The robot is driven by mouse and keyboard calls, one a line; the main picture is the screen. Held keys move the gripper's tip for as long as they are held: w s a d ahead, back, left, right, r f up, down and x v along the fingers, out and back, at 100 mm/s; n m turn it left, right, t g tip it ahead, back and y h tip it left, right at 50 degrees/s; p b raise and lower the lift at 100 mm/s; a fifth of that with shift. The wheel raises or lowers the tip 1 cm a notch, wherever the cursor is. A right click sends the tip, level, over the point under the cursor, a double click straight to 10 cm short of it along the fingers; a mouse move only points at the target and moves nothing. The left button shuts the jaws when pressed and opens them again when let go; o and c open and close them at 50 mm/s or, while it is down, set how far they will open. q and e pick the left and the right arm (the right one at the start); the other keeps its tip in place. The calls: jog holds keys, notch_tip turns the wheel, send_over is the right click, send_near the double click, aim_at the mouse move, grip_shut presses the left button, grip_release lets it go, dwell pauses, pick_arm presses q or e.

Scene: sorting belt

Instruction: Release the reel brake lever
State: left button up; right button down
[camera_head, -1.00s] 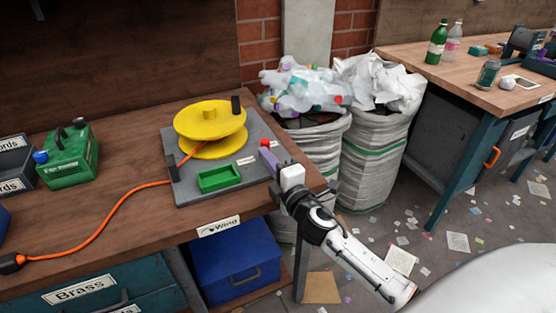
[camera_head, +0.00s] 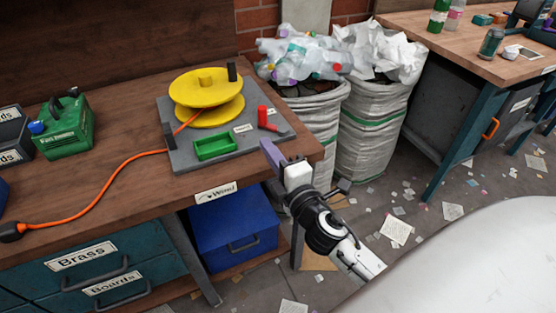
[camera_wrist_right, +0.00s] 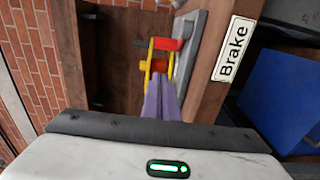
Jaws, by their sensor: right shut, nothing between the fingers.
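The red brake lever (camera_head: 264,117) stands on the right side of the grey base plate (camera_head: 184,156), beside the yellow reel (camera_head: 207,88). It has an upright post and a short arm pointing right. My right gripper (camera_head: 270,151) is shut and empty, in front of the lever at the bench's front right corner, with a visible gap to the lever. In the right wrist view its purple fingers (camera_wrist_right: 160,98) point toward the red lever (camera_wrist_right: 168,43) and the edge-on reel. My left gripper is not in view.
An orange cable (camera_head: 105,182) runs from the reel across the bench. A green tray (camera_head: 215,146) sits on the plate. A green canister (camera_head: 63,130) stands left. White sacks (camera_head: 375,130) stand beyond the bench's right end.

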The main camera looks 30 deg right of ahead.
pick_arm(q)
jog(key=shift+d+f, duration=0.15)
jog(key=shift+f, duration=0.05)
pick_arm(e)
jog(key=shift+s+a, duration=0.15)
jog(key=shift+s, duration=0.85)
jog(key=shift+s+a, duration=0.1)
jog(key=shift+s, duration=0.85)
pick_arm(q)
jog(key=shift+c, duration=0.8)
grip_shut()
pick_arm(e)
jog(key=s+a+f+m+g+y, duration=0.1)
jog(key=s+a+f+m+g, duration=0.2)
jog(key=s+f, duration=0.3)
jog(key=s+a+f+m+g+y, duration=0.2)
jog(key=s+a+f+m, duration=0.3)
jog(key=f, duration=0.5)
jog(key=s+a+f+m+g+y, duration=0.2)
jog(key=s+a+f+m+g, duration=0.2)
jog(key=s+f+m, duration=0.2)
notch_tip(320, 180, down, 3)
jog(key=shift+s+a+r, duration=0.2)
jog(key=shift+s+a, duration=0.15)
jog(key=shift+s, duration=0.35)
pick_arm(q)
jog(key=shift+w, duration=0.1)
pick_arm(e)
jog(key=shift+d, duration=0.1)
